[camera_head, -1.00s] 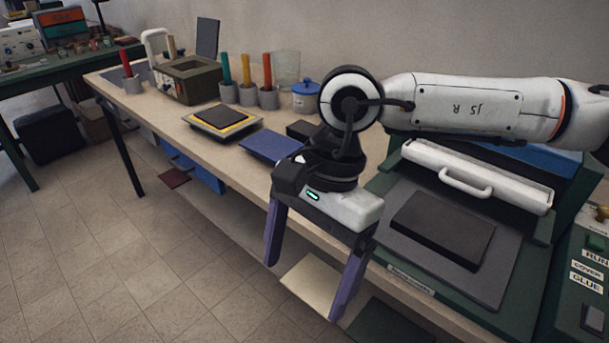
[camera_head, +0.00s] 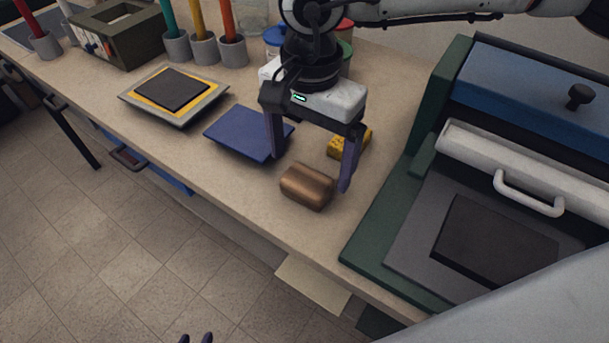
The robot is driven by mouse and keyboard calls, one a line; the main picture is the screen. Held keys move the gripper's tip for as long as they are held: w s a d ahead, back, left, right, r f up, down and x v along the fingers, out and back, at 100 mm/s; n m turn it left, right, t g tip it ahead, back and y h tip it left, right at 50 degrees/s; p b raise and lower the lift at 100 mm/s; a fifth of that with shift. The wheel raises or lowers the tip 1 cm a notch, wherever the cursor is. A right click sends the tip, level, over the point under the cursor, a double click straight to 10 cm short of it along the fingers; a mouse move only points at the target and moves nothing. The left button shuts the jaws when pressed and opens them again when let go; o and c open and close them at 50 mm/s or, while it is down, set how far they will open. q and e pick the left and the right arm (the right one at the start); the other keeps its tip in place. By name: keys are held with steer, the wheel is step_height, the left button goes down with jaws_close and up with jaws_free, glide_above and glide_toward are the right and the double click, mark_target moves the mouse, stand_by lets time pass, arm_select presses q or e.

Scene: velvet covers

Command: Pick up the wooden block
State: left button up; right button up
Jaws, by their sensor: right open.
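The wooden block (camera_head: 306,187) is brown with rounded edges and lies on the bench near its front edge. My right gripper (camera_head: 311,173) is open and points down over the bench. Its two fingers are spread wide, and the block shows just in front of and below the gap between them. I cannot tell how high the fingertips are above the bench. Dark tips of my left gripper (camera_head: 197,338) just show at the bottom edge, well away from the block; their opening is unclear.
A blue pad (camera_head: 240,134) lies left of the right gripper, and a yellow block (camera_head: 349,143) lies behind it. A green press (camera_head: 385,235) stands right of the block. A grey tray (camera_head: 188,118), a box (camera_head: 120,40) and coloured rods in cups are further left.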

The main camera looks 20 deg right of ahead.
mark_target(307, 178)
steer(key=shift+w+a+f+p, duration=0.1)
steer(key=shift+w+f+p, duration=0.1)
steer(key=shift+f, duration=1.4)
steer(key=shift+w+f+p, duration=0.1)
steer(key=shift+f+p, duration=0.1)
steer(key=shift+f, duration=1.35)
steer(key=c, duration=1.2)
step_height(307, 178, up, 10)
steer(key=shift+r+b, duration=0.1)
steer(key=shift+b, duration=0.25)
steer(key=o, duration=0.6)
steer(key=c, duration=0.4)
steer(key=shift+c, duration=0.2)
